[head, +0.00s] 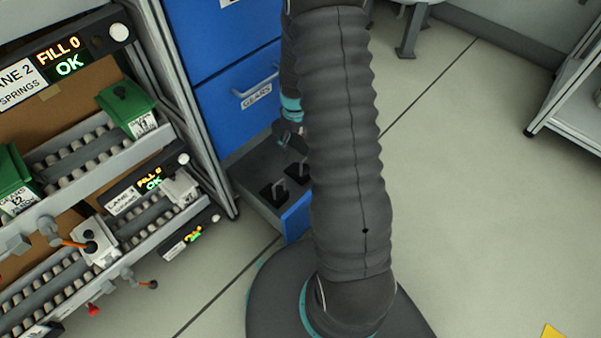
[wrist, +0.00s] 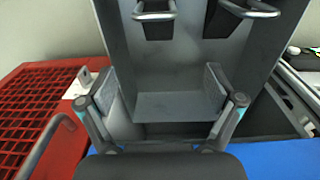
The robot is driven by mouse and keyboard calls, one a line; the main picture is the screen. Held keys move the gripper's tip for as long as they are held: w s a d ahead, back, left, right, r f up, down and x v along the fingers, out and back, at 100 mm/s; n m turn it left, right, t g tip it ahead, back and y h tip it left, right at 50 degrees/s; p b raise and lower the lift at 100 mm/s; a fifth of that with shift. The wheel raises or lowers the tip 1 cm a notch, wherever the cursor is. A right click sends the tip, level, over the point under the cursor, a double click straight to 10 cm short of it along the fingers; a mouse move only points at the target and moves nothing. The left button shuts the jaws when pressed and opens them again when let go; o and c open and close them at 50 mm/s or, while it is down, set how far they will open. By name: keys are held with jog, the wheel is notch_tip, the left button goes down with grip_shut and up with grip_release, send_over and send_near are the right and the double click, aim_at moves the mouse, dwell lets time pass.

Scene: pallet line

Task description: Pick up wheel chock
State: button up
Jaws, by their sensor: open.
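Two black wheel chocks with metal loop handles sit in an open blue-fronted drawer (head: 296,217). In the head view one chock (head: 272,192) is nearer the drawer front and the other (head: 298,172) is behind it. In the wrist view they are at the top edge, one left (wrist: 158,28) and one right (wrist: 224,22), both cut off by the frame. My gripper (wrist: 160,88) is open and empty, its fingers apart over the bare grey drawer floor, short of both chocks. In the head view my gripper (head: 290,135) is above the drawer, partly hidden by my arm.
Blue cabinet drawers (head: 220,75) rise behind the open one. A roller rack (head: 85,170) with green bins stands left. A red grid (wrist: 35,105) lies left in the wrist view. Open floor (head: 480,200) is at right.

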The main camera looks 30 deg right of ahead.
aim_at(298, 168)
jog(key=f, duration=0.5)
jog(key=f+b, duration=0.1)
jog(key=f, duration=0.5)
jog(key=f+b, duration=0.1)
jog(key=f, duration=0.4)
jog(key=shift+d+f, duration=0.25)
jog(key=shift+d, duration=0.05)
jog(key=c, duration=1.4)
